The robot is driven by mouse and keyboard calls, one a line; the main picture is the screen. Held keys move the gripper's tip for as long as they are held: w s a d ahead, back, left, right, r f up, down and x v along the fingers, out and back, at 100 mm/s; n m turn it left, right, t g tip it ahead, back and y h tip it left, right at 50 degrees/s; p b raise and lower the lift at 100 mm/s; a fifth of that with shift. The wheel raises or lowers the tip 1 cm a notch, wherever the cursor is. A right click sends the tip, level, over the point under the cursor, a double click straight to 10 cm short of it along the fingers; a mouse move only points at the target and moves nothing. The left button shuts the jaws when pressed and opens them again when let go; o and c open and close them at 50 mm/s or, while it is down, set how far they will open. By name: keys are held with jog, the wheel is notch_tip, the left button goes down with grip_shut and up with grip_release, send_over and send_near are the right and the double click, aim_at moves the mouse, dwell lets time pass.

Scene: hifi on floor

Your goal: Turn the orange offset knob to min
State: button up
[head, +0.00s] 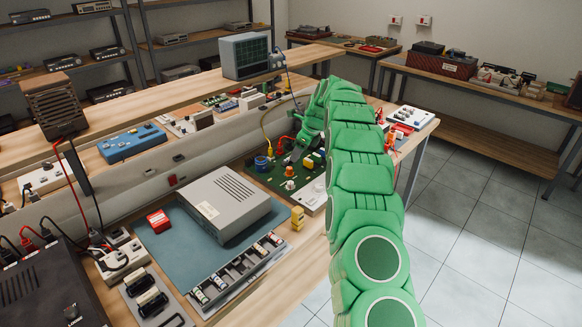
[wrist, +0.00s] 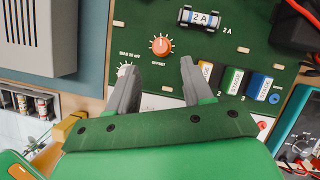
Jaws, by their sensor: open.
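The orange offset knob (wrist: 161,46) stands on a green panel (wrist: 245,50) in the wrist view, with the word OFFSET under it. A pale mark shows on its face, but its exact setting is too small to read. My gripper (wrist: 160,64) is open and empty. Its two grey fingers point toward the panel, with the knob just beyond the gap between their tips. I see no contact. A white knob (wrist: 124,70) sits beside the left finger. In the head view the green board (head: 262,176) lies on the bench, partly hidden by my green arm.
A 2A fuse (wrist: 199,19) sits right of the knob, and coloured switches (wrist: 232,82) are near the right finger. A grey box (head: 224,203) stands left of the board on a blue mat (head: 165,245). Loose cables cross the bench behind.

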aim_at(290, 168)
jog(key=shift+x, duration=4)
jog(key=shift+w, duration=0.1)
grip_shut()
